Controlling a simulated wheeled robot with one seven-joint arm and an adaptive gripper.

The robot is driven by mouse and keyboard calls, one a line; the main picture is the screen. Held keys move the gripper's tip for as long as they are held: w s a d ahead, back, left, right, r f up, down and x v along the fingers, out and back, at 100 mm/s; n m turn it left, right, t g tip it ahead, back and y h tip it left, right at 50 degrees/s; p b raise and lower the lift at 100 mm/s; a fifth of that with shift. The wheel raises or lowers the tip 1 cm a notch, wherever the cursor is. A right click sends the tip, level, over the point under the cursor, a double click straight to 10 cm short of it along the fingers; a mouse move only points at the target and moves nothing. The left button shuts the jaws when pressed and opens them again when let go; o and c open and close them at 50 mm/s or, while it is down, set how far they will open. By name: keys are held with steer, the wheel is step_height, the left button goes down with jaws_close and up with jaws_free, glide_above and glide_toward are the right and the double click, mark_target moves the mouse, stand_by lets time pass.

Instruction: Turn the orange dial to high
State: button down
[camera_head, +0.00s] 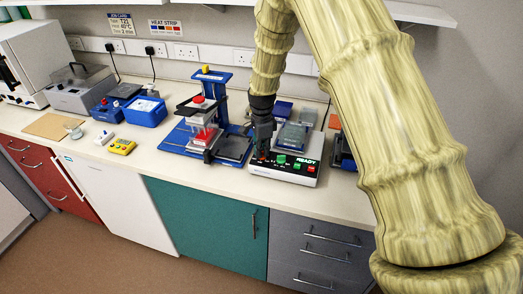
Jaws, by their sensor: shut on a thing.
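A white control unit (284,176) with a black front panel and a lit READY display (307,162) stands on the bench right of centre. My gripper (263,154) points down at the left part of its panel, with its fingers shut. A small orange-red bit of the orange dial (263,158) shows at the fingertips. Most of the dial is hidden by the fingers, and its setting cannot be read. A green button (281,159) sits just right of the fingers. More small green and red controls lie farther right on the panel.
A blue stand (214,82) with a red-topped piece (203,117) is close to the left of the unit. A clear-lidded device (291,134) stands behind it. The bench front strip is clear.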

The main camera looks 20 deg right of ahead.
steer(key=n+b, duration=0.1)
steer(key=n, duration=0.4)
steer(key=shift+n, duration=0.4)
steer(key=n, duration=0.6)
steer(key=shift+d+r, duration=0.1)
steer(key=n, duration=0.5)
steer(key=shift+n+b, duration=0.35)
steer(key=shift+n, duration=0.05)
steer(key=n, duration=0.5)
steer(key=shift+w+r, duration=0.1)
steer(key=shift+n, duration=0.4)
steer(key=c, duration=1.7)
jaws_free()
steer(key=shift+o, duration=0.5)
step_height(320, 180, up, 12)
